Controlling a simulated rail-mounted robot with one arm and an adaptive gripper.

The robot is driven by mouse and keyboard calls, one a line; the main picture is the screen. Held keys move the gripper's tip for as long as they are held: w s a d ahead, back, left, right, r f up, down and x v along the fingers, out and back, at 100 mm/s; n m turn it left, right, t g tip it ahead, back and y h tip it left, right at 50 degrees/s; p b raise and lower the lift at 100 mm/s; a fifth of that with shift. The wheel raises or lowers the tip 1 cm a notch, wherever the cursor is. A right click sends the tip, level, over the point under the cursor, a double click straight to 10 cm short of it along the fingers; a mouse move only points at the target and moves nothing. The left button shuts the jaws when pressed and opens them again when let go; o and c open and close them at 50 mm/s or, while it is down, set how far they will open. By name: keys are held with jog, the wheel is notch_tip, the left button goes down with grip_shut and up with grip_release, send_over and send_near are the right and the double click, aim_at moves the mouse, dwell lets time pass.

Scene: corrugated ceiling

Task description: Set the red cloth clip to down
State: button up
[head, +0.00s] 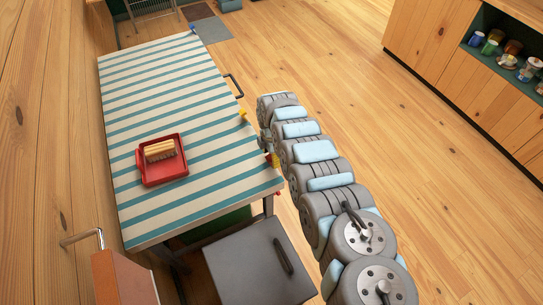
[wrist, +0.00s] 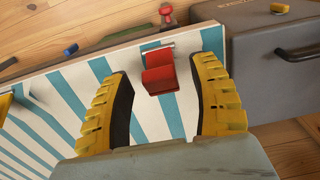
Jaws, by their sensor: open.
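The red cloth clip (wrist: 159,77) sits at the edge of the striped cloth, with a red block over the cloth and a metal part toward the table edge. I cannot tell surely from this angle whether its lever is up or down. My gripper (wrist: 164,68) is open, with one yellow-padded finger on each side of the clip and a gap to each. In the head view my gripper (head: 272,160) shows only as a small yellow patch at the table's right edge, mostly hidden by my arm. The striped cloth (head: 165,90) covers the table.
A red tray (head: 150,180) with a brush (head: 160,151) stands on the cloth. A yellow clip (head: 243,114) is farther along the same edge. A grey cabinet (head: 250,265) stands by the table's near end; it also shows in the wrist view (wrist: 260,65). Open floor lies right.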

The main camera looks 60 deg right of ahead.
grip_shut()
